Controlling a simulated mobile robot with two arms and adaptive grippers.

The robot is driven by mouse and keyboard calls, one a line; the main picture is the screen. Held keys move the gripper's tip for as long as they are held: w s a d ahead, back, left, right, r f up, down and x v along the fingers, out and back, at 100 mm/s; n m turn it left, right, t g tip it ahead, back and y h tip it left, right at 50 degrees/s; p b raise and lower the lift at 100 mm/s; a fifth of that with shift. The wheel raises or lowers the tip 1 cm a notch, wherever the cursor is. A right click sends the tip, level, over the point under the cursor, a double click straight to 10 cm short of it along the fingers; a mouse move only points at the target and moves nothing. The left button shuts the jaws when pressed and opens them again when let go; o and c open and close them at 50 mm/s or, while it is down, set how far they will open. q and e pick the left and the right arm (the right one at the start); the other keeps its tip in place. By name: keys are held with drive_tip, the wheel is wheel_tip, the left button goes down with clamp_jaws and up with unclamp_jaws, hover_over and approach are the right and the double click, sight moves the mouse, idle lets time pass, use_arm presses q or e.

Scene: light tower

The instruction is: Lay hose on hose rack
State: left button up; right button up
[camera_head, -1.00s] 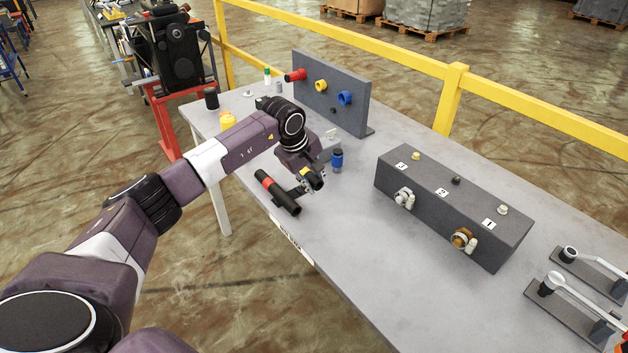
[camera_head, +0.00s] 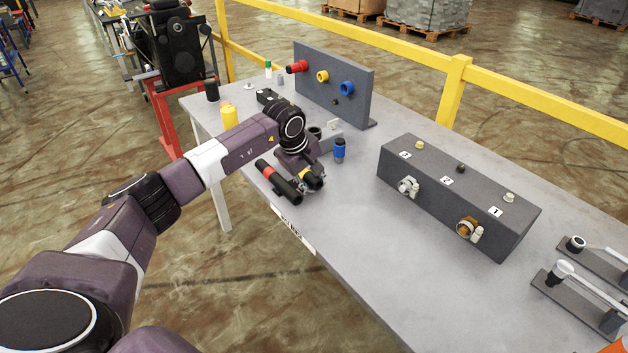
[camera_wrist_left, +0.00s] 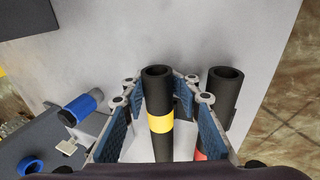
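A black hose with a yellow band (camera_head: 312,179) is between the fingers of my left gripper (camera_wrist_left: 160,82) in the wrist view, where both fingertips meet its sides. The hose also shows there (camera_wrist_left: 158,95), its open end facing away. A second black hose, with a red band (camera_head: 279,181), lies at the table's left front edge, close beside the first. It also shows right of the right finger (camera_wrist_left: 220,95). My right gripper is not in view.
An upright grey panel (camera_head: 350,97) with coloured sockets is behind. A long grey numbered box (camera_head: 470,190) is to the right. The table front (camera_head: 380,260) is clear.

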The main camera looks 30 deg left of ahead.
use_arm(q)
drive_tip(key=o, duration=0.5)
drive_tip(key=shift+w+d+f, duration=0.2)
drive_tip(key=shift+d+f, duration=0.05)
drive_tip(key=shift+f, duration=0.35)
drive_tip(key=shift+c, duration=0.2)
drive_tip(key=shift+w, duration=0.15)
drive_tip(key=shift+r, duration=0.4)
drive_tip(key=v, duration=1.1)
drive_tip(key=shift+s+r, duration=0.25)
